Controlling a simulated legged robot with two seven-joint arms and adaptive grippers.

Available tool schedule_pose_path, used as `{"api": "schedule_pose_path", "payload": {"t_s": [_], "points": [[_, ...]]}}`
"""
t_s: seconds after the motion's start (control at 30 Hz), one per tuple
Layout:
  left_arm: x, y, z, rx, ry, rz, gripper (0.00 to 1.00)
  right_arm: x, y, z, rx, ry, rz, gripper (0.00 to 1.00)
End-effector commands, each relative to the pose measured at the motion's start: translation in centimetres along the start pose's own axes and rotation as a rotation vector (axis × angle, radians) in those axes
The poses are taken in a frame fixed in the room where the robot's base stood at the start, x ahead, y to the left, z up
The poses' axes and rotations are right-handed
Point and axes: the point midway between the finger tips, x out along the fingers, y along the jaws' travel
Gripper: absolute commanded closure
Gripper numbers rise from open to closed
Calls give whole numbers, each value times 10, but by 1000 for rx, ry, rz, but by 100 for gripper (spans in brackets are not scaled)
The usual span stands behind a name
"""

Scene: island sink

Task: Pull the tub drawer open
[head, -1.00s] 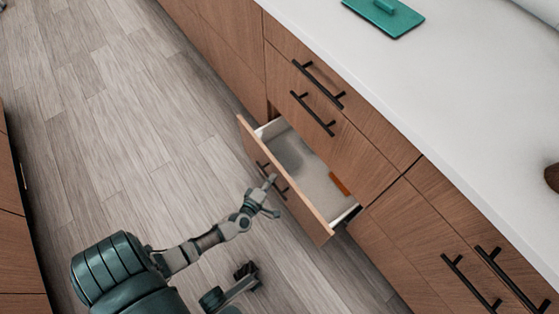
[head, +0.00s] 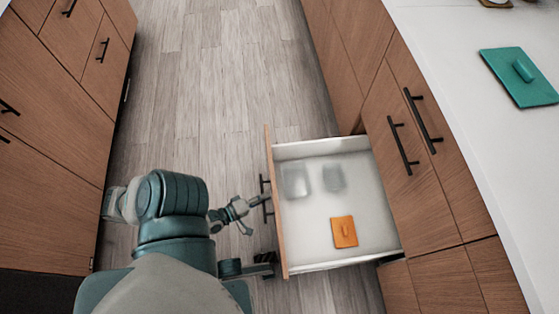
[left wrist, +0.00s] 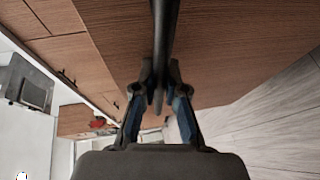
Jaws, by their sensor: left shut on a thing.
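The tub drawer (head: 295,258) stands pulled well out from the island cabinet in the head view. Its white inside holds an orange square lid (head: 343,231) and two pale, see-through tubs (head: 296,181). The drawer's dark bar handle (head: 265,197) is on its wooden front. My left gripper (head: 250,208) is at that handle. In the left wrist view the gripper (left wrist: 160,95) is shut on the dark handle bar (left wrist: 165,35), with a finger on each side of it.
Closed drawers with dark handles (head: 402,143) are right of the open drawer. A teal lid (head: 522,77) lies on the white countertop (head: 465,140). Other wooden cabinets (head: 50,130) stand at the left. Grey plank floor (head: 225,90) lies clear between.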

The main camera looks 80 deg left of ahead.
Motion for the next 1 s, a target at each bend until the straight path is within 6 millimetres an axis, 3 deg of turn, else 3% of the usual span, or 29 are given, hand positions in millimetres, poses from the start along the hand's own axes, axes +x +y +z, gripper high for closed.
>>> {"api": "schedule_pose_path", "payload": {"t_s": [0.23,0.73,0.77,0.83,1.0], "points": [[-26,-10,-7,0,-7,-14,100,-1,0,0,-1,-1,0,60],[-31,-11,-9,1,-7,-15,100,2,0,-1,-2,10,-4,60],[-31,-11,-9,0,-7,-15,82,2,0,-1,-2,10,-4,60],[-31,-11,-10,0,-6,-14,64,2,0,-1,-2,11,-4,60],[-30,-9,-10,0,-4,-8,63,2,0,-2,-2,11,-5,60]]}}
